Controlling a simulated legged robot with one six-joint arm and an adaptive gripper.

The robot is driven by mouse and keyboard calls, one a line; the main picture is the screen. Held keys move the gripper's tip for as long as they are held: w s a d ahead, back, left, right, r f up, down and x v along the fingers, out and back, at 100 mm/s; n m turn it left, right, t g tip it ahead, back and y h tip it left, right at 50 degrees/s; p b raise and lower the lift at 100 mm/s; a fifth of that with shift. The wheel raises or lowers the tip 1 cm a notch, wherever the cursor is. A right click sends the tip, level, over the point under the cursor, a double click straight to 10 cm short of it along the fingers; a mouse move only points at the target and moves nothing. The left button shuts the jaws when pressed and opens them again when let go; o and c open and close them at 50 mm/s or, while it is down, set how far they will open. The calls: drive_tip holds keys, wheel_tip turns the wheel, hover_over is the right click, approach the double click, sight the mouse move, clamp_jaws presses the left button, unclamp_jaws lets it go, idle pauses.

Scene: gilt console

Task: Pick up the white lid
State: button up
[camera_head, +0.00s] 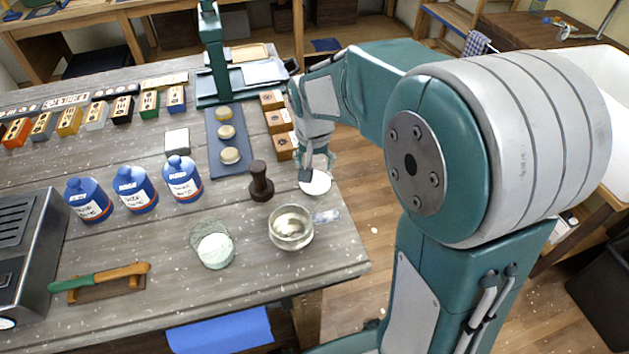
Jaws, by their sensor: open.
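The white lid (318,184) is a round, flat disc lying near the right edge of the grey wooden table (320,248). My gripper (315,172) points down right over the lid, with its fingertips close to the lid's far side. The fingers are open and overlap the lid in the picture. I cannot tell whether they touch it. Part of the lid's far edge is hidden behind the fingers.
A dark stamp-like piece (261,182) stands just left of the lid. A glass bowl (291,226) and a glass jar (213,245) stand nearer. Wooden boxes (279,121) line the table behind the gripper. Blue bottles (183,179) stand farther left.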

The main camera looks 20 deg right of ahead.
sight(315, 174)
drive_tip(key=f, duration=0.4)
drive_tip(key=shift+w+d+f, duration=0.2)
drive_tip(key=shift+w+f, duration=0.1)
drive_tip(key=c, duration=1)
drive_tip(key=shift+r, duration=0.1)
